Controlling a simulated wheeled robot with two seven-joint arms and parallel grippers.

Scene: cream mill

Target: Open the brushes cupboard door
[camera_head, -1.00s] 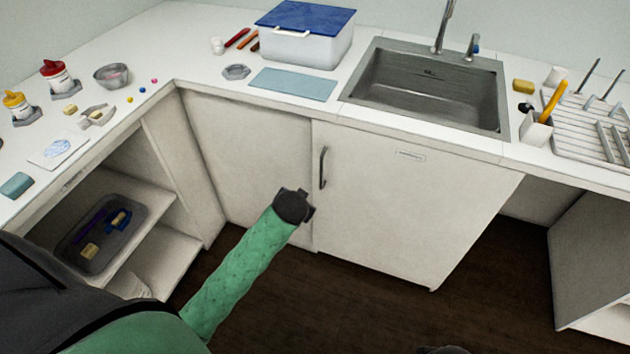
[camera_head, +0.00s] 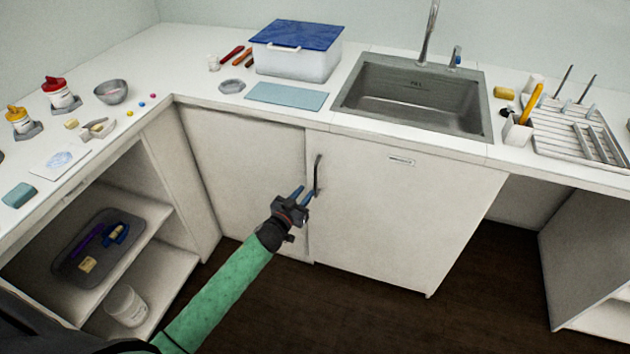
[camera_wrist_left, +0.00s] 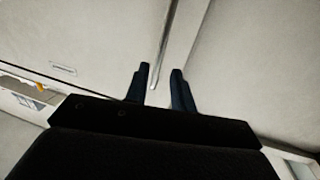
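The cupboard door (camera_head: 385,215) under the sink is white with a small label (camera_head: 402,161) near its top, too small to read. It appears shut. Its dark vertical bar handle (camera_head: 317,175) is near the door's upper left edge. My left gripper (camera_head: 305,193) is open, its fingers pointing toward the handle from the lower left. In the left wrist view the two dark blue fingertips (camera_wrist_left: 160,68) are apart, and the handle (camera_wrist_left: 159,76) runs toward the gap between them. I cannot tell if they touch it. My right gripper is not in view.
The steel sink (camera_head: 413,95) is set in the counter above the door. Open shelves at left hold a grey tray (camera_head: 74,268) and a white tub (camera_head: 127,305). Dark floor (camera_head: 350,310) is clear before the door. An open space lies right of the door.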

